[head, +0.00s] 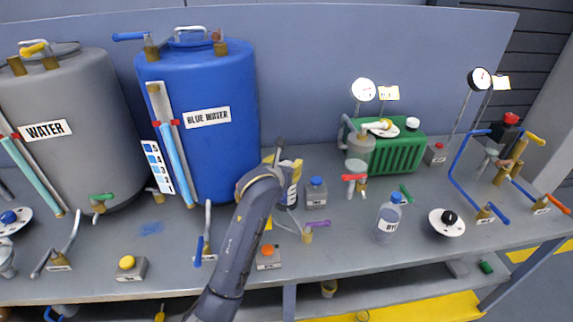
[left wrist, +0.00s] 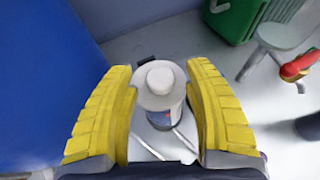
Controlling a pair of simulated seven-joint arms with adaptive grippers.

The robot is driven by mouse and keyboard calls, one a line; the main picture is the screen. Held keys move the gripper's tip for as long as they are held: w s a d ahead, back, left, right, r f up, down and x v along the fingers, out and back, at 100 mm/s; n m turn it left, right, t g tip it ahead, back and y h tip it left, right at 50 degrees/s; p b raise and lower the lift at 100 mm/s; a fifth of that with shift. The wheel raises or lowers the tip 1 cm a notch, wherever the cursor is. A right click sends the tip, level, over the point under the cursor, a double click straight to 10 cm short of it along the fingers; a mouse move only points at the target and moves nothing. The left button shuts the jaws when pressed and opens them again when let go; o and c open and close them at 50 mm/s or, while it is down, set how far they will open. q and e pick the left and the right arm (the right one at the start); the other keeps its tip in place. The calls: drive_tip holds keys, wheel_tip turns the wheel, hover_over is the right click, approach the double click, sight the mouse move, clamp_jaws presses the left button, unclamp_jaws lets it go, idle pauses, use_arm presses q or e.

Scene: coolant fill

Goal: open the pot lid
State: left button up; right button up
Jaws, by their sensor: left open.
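The pot lid (left wrist: 160,77) is a pale round disc with a raised knob, seen from above in the left wrist view. It sits on a small pot (left wrist: 160,120) with a dark, partly coloured label. My left gripper (left wrist: 160,84) is open, with one yellow finger on each side of the lid and gaps between. In the head view the left gripper (head: 282,165) is in front of the blue tank's right side and hides most of the pot and lid. My right gripper is not in view.
The blue water tank (head: 200,75) stands close on the left of the gripper. A small blue-capped bottle (head: 315,192) and a purple-handled valve (head: 316,224) are close on the right. A green radiator (head: 400,155) is further back right. The bench front edge has free room.

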use_arm(q)
drive_tip(key=shift+w+d+f, duration=0.15)
drive_tip(key=shift+w+f, duration=0.15)
drive_tip(key=shift+w, duration=0.35)
drive_tip(key=shift+o, duration=0.2)
clamp_jaws()
